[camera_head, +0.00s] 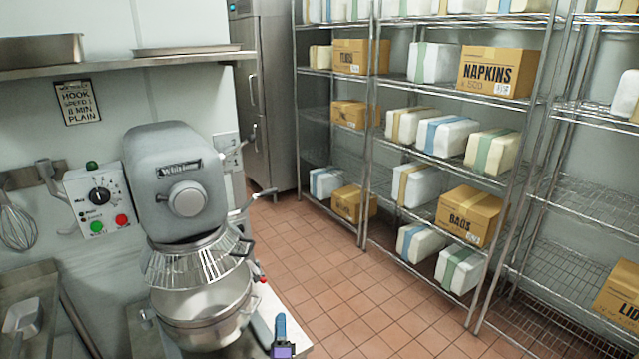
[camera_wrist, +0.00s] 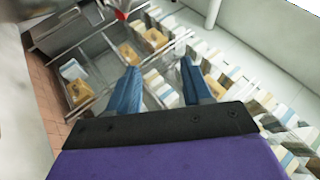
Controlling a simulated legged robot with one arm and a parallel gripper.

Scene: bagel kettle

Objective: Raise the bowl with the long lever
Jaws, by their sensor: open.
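The grey mixer (camera_head: 175,180) stands at the left with its steel bowl (camera_head: 200,305) under the wire guard (camera_head: 190,262). A grey bent lever (camera_head: 250,200) sticks out to the right of the mixer head. A small red-tipped part (camera_head: 262,279) shows beside the bowl's right rim; I cannot tell which one is the long lever. My gripper (camera_head: 280,322), blue-fingered with a purple body, is low in the picture, right of the bowl and apart from it. In the wrist view my gripper (camera_wrist: 161,68) is open and empty. A red tip (camera_wrist: 120,14) shows beyond it at the top.
A control box (camera_head: 100,200) with a dial and buttons is left of the mixer. A shelf (camera_head: 120,62) runs above. Wire racks (camera_head: 370,130) with boxes and wrapped packs stand at the right. The tiled floor (camera_head: 330,270) between is clear.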

